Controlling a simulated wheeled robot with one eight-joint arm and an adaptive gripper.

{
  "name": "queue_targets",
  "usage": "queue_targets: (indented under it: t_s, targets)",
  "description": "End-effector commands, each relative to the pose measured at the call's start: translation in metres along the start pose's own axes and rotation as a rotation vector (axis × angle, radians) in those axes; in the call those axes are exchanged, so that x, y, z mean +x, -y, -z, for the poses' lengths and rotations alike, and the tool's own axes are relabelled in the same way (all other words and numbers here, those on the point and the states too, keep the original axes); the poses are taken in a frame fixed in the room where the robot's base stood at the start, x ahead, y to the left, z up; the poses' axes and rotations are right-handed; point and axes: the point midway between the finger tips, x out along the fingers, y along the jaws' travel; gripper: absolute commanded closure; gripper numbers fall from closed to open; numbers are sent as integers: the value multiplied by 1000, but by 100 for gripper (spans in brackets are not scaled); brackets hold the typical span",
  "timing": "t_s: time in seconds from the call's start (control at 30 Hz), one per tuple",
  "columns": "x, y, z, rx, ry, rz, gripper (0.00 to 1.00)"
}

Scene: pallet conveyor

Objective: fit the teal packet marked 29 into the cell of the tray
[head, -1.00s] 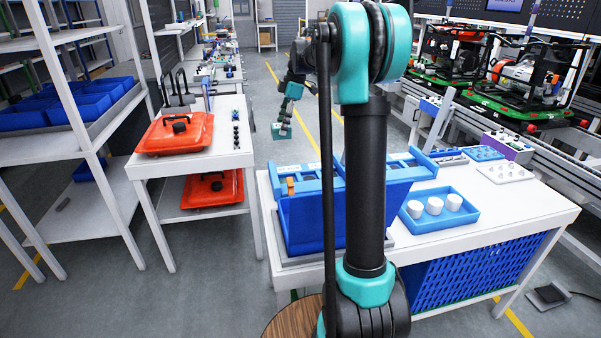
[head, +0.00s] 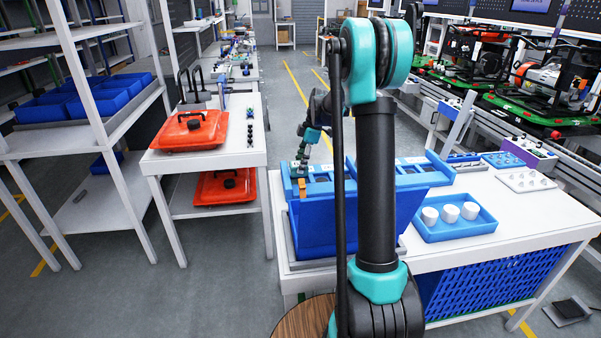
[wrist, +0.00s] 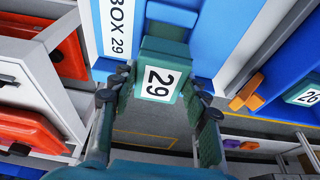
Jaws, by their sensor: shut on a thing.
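The teal packet marked 29 (wrist: 160,72) is held between the fingers of my gripper (wrist: 158,92), its white label facing the wrist camera. In the wrist view its far end is at the blue surface of the tray (wrist: 207,45), beside the white strip reading BOX 29 (wrist: 119,28). I cannot tell whether it touches the tray or has entered a cell. In the head view the blue tray (head: 425,179) stands on the white table, and my gripper (head: 301,158) is at its back left end. The packet is small and hard to make out there.
An orange block (wrist: 245,92) and a teal packet marked 26 (wrist: 306,94) lie to the right in the wrist view. A blue tray with white cups (head: 455,226) stands right of the tray. Red cases (head: 190,131) rest on the left bench.

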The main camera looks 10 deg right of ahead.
Motion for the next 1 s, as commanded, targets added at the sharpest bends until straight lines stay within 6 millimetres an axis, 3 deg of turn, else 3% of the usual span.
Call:
queue_targets:
  t_s: [0.37,0.8,0.83,1.0]
  targets:
    - [36,0,-11,0,0,0,86]
    - [42,0,-13,0,0,0,86]
    - [42,0,-13,0,0,0,53]
    - [42,0,-13,0,0,0,34]
